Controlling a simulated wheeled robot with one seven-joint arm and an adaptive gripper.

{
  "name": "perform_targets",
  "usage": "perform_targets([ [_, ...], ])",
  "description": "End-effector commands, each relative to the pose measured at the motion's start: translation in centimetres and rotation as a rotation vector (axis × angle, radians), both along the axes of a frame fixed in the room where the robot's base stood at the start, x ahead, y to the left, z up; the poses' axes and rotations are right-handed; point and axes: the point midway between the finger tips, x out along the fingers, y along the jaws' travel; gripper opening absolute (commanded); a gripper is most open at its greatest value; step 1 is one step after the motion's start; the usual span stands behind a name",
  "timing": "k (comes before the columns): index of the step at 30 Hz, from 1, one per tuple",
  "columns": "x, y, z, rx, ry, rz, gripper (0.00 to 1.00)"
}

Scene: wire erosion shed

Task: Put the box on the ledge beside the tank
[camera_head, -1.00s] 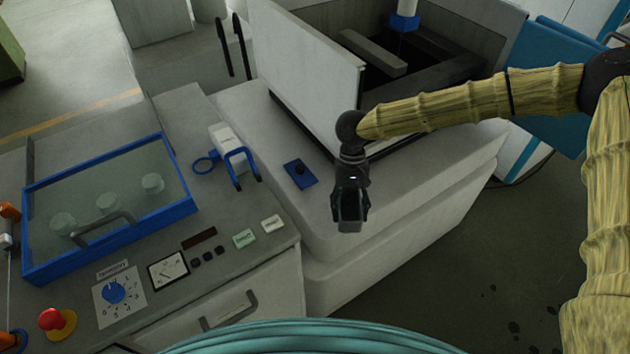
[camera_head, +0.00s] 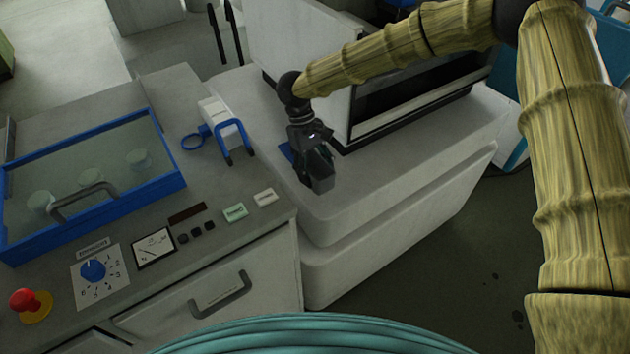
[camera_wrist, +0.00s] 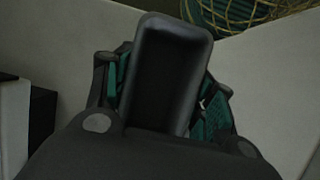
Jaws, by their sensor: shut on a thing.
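A dark grey box (camera_wrist: 168,75) is between the fingers of my gripper in the wrist view. In the head view my gripper (camera_head: 311,165) is shut on the box, whose lower end (camera_head: 321,181) shows below the fingers. It is over the pale ledge (camera_head: 380,190), in front of the tank (camera_head: 297,45). I cannot tell whether the box touches the ledge. The tank has pale walls and a dark opening on its near side. My arm hides part of the tank.
A blue plate (camera_head: 286,151) lies on the ledge, partly hidden behind my gripper. To the left is a grey console with a blue-framed glass cover (camera_head: 90,175), a red button (camera_head: 25,300) and a white-and-blue holder (camera_head: 222,125). The ledge right of my gripper is clear.

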Motion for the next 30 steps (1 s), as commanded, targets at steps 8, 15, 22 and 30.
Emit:
perform_targets([
  [8,0.0,0.0,-2.0,0.001,-0.001,-0.002,0.28],
  [15,-0.1,0.0,-4.6,0.000,0.001,-0.002,0.28],
  [22,0.0,0.0,-5.5,0.001,-0.001,-0.002,0.28],
  [30,0.0,0.0,-5.8,0.001,-0.002,-0.002,0.59],
])
